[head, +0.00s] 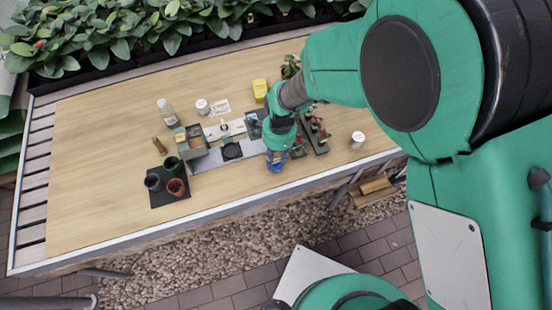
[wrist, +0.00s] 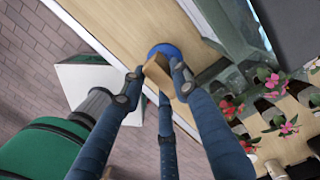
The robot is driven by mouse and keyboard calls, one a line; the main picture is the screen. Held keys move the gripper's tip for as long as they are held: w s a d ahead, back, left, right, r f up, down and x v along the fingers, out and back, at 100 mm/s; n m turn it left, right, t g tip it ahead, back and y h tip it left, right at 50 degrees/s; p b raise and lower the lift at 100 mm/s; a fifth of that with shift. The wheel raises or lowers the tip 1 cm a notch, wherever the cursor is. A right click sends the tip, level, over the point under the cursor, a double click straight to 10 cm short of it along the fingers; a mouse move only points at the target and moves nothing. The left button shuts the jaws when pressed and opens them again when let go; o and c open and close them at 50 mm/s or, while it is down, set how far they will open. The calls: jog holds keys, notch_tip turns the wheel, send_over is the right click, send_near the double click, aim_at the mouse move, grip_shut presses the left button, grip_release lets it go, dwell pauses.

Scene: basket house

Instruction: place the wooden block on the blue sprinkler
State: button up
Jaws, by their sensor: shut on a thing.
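My gripper (wrist: 157,76) is shut on the wooden block (wrist: 156,70), a small tan piece held between its blue fingers. The blue sprinkler (wrist: 165,52) shows as a round blue shape just beyond the block in the wrist view, partly covered by it. I cannot tell whether the block touches it. In the head view my gripper (head: 277,153) points down over the table's front edge area. The blue sprinkler (head: 275,167) shows just below it. The block cannot be made out in the head view.
A dark tray of red flowers (head: 318,136) stands close to the right of my gripper. A white jar (head: 358,138) is farther right. A green caddy (head: 192,146), a bottle (head: 167,112) and a dark mat (head: 157,200) with cups are left. The table's left part is clear.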

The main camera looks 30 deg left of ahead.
aim_at(278, 156)
jog(key=shift+f, duration=0.75)
jog(key=shift+f, duration=0.15)
jog(key=o, duration=1)
jog(key=r+p, duration=0.1)
jog(key=r, duration=0.7)
jog(key=r+p, duration=0.1)
jog(key=r, duration=0.3)
jog(key=shift+w+d+r+p, duration=0.15)
jog(key=shift+w+d+p, duration=0.15)
jog(key=shift+p, duration=0.05)
